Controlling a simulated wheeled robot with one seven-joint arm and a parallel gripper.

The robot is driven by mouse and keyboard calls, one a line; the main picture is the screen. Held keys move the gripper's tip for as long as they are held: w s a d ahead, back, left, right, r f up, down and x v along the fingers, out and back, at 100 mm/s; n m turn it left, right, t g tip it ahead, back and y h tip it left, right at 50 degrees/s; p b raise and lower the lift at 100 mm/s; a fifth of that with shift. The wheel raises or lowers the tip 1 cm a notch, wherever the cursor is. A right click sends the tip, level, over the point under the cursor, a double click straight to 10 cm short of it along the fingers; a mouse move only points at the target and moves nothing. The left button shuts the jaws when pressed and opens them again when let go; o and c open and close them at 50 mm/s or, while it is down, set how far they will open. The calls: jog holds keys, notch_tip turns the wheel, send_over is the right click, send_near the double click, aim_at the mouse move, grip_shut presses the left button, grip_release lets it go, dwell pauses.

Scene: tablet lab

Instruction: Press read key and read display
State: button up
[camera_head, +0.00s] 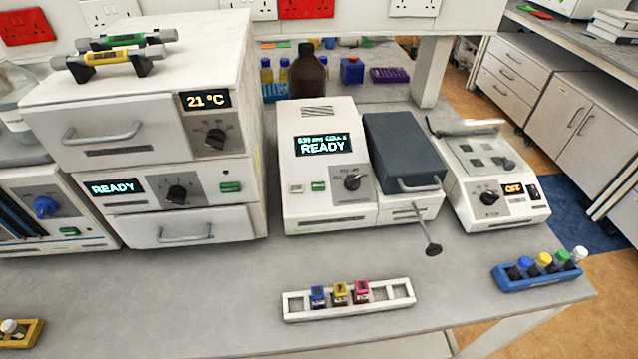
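A white instrument (300,130) with a dark lid (400,145) stands in the middle of the bench. Its display (323,145) shows READY in large letters, under a smaller line that is hard to read. Below the display are a pale key (296,188), a green key (319,186) and a black knob (352,182). The key labels are too small to read, so I cannot tell which is the read key. The lid looks closed. A rod with a dark knob (433,250) sticks out from the front. My gripper is not in view.
A white rack (407,302) with blue, yellow and pink-topped cuvettes lies in front. A blue rack (545,280) of capped vials is at right. Stacked units (110,135) stand left, showing READY and 21 °C; another device (487,180) at right reads OFF. The front bench is mostly clear.

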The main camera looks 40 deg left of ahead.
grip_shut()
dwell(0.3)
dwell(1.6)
